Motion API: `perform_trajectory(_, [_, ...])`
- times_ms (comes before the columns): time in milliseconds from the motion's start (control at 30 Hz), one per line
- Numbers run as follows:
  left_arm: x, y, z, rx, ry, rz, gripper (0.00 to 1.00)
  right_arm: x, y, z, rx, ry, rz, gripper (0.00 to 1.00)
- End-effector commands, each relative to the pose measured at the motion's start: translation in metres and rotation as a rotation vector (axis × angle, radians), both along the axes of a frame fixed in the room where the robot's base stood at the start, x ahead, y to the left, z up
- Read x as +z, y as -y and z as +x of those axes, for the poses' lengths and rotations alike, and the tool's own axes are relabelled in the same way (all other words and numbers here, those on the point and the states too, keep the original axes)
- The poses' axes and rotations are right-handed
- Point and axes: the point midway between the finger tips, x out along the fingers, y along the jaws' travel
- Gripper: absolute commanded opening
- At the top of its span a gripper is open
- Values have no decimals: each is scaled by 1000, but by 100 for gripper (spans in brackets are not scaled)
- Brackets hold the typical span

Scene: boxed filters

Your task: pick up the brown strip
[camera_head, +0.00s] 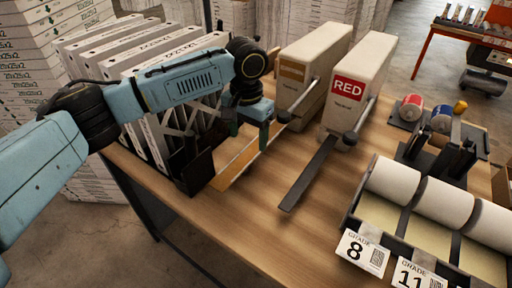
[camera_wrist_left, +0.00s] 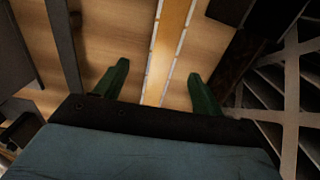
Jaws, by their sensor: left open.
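The brown strip (camera_head: 236,166) sticks out over the wooden table from the front of the box with the brown label (camera_head: 307,66). In the left wrist view the strip (camera_wrist_left: 168,50) runs lengthwise between my two green fingers, with a gap on each side. My left gripper (camera_head: 256,130) is open and empty above the strip near the box. It also shows in the left wrist view (camera_wrist_left: 158,88). The gripper hides part of the strip in the head view. My right gripper is not in view.
A dark strip (camera_head: 308,172) extends from the box labelled RED (camera_head: 354,80), right of the brown strip. Upright boxed filters in a black rack (camera_head: 190,165) stand close on the left. White rolls (camera_head: 443,203) lie in a tray at the front right.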

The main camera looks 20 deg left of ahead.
Motion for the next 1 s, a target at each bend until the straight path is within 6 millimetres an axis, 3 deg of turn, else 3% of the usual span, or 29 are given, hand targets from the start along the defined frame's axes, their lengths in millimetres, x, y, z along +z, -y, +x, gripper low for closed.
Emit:
perform_trajectory(133, [-19, -4, 0, 1, -3, 2, 69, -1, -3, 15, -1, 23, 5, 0])
perform_trajectory(300, [-44, -6, 0, -1, -2, 2, 69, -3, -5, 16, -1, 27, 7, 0])
perform_trajectory(633, [-51, -5, 0, -1, -1, 0, 69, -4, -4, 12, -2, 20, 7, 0])
perform_trajectory(933, [-51, -5, 0, -1, -1, 0, 31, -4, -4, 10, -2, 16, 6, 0])
perform_trajectory(1000, [-51, -5, 0, -1, -1, 0, 29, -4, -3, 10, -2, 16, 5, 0])
